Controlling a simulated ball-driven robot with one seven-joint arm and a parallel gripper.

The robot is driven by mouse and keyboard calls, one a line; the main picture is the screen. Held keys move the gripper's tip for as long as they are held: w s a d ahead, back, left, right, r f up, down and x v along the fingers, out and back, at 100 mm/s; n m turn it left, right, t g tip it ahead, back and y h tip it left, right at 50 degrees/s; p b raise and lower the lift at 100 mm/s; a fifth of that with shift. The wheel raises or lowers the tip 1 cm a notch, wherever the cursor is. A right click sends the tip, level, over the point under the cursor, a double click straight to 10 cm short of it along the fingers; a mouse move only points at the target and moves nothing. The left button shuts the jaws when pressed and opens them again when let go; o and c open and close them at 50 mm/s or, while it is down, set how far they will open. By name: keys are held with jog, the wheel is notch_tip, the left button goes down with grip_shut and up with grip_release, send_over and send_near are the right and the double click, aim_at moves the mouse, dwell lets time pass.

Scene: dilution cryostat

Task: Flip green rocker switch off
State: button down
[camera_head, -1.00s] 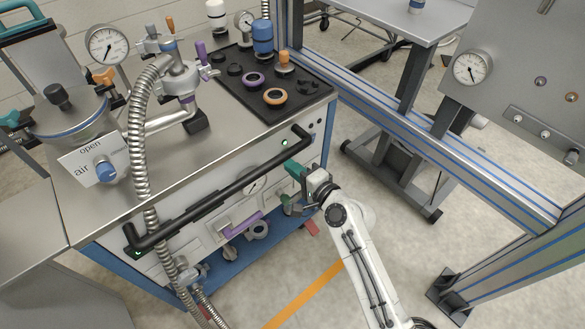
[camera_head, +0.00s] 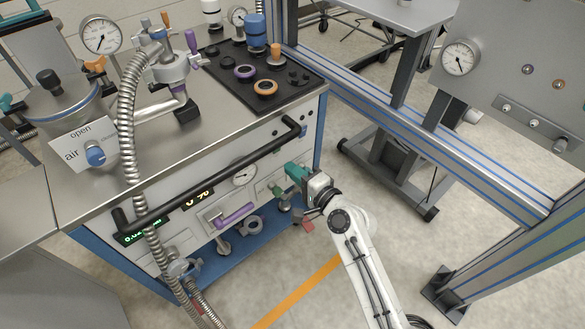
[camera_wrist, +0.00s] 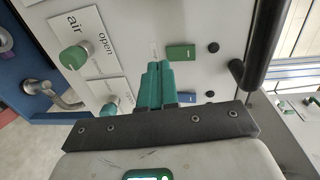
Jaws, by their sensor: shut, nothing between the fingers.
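The green rocker switch (camera_wrist: 181,52) is on the pale panel in the wrist view, just right of my fingertips. A blue rocker (camera_wrist: 186,97) sits below it, partly beside my fingers. My gripper (camera_wrist: 157,66) has its teal fingers shut together and empty, pointing at the panel. I cannot tell whether the fingertips touch the panel or which way the rocker is tipped. In the head view my gripper (camera_head: 290,168) is at the right part of the cabinet front, below the black bar.
The black handle bar (camera_head: 210,178) runs along the cabinet front and shows right of the switches in the wrist view (camera_wrist: 262,45). A green knob (camera_wrist: 75,56) with an "air open" label is at left. A purple handle (camera_head: 234,214) and hose (camera_head: 126,120) are also near.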

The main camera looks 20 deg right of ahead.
jog(key=s+d+f, duration=0.1)
jog(key=s+d, duration=0.2)
jog(key=s, duration=0.5)
jog(key=shift+s+f, duration=0.25)
jog(key=shift+s, duration=0.1)
